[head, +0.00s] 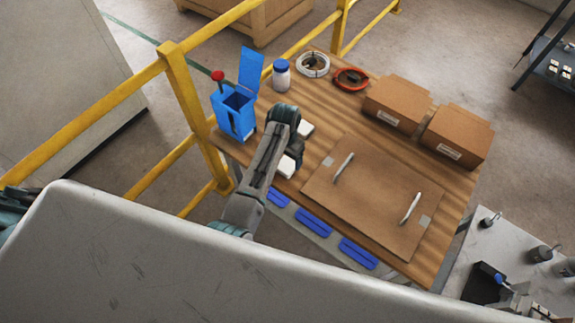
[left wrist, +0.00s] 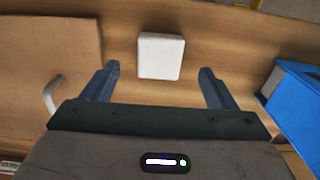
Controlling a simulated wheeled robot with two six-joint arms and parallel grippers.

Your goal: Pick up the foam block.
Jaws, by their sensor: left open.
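The foam block (left wrist: 160,56) is a small white block with rounded corners, lying flat on the wooden table. In the left wrist view it is centred between and slightly beyond the fingertips of my left gripper (left wrist: 159,72), which is open and empty. In the head view the white block (head: 287,167) shows near the table's front edge, partly hidden by my left gripper (head: 295,158), which points down over it. I cannot tell the height of the fingertips above the table. A second pale patch (head: 305,129) shows behind my wrist; I cannot tell what it is.
A brown board (head: 372,200) with two handles lies right of the block. A blue open-lidded box (head: 235,115) stands left. A yellow railing (head: 185,100) runs along the left.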

